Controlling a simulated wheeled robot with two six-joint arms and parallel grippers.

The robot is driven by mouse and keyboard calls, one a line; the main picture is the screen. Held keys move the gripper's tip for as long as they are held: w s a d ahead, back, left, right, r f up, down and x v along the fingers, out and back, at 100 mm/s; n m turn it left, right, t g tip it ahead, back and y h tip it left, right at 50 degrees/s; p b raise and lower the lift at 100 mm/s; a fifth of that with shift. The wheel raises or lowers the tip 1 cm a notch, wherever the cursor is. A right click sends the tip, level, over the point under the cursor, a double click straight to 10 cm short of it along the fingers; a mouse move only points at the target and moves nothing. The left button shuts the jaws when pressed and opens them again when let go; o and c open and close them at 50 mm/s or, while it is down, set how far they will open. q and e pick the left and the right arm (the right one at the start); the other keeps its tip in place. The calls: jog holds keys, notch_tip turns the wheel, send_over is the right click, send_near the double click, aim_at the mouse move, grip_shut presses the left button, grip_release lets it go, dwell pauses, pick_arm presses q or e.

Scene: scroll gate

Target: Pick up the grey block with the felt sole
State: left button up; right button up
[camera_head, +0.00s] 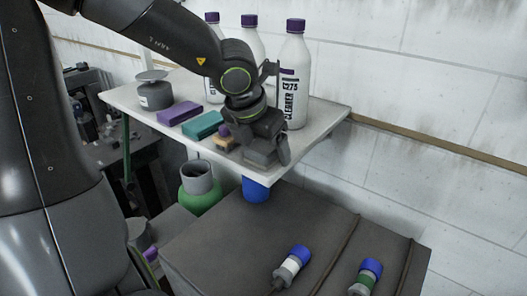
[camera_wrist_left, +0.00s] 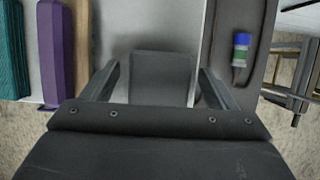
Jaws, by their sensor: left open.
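The grey block (camera_head: 260,158) sits at the front right end of the white shelf, beneath my left gripper (camera_head: 268,142). In the left wrist view the grey block (camera_wrist_left: 163,72) lies between the two spread fingers of my left gripper (camera_wrist_left: 157,84). The gripper is open, with a finger on each side of the block and a narrow gap visible at the right. I cannot tell whether a finger touches it. The block's felt sole is hidden on its underside. My right gripper is not in view.
On the white shelf (camera_head: 325,117) stand a teal block (camera_head: 203,125), a purple block (camera_head: 179,113), a small tan piece (camera_head: 222,142), a grey pot (camera_head: 155,95) and white cleaner bottles (camera_head: 294,75) close behind the gripper. A dark case (camera_head: 240,235) lies below.

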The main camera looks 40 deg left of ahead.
aim_at(264, 145)
pick_arm(q)
jog(key=c, duration=1.1)
jog(key=shift+r, duration=0.15)
notch_tip(264, 145, up, 5)
jog(key=shift+w+r, duration=0.1)
jog(key=shift+r, duration=0.05)
notch_tip(264, 145, up, 4)
jog(key=shift+f+p, duration=0.25)
jog(key=shift+p, duration=0.45)
jog(key=shift+r+p, duration=0.5)
jog(key=shift+p, duration=0.1)
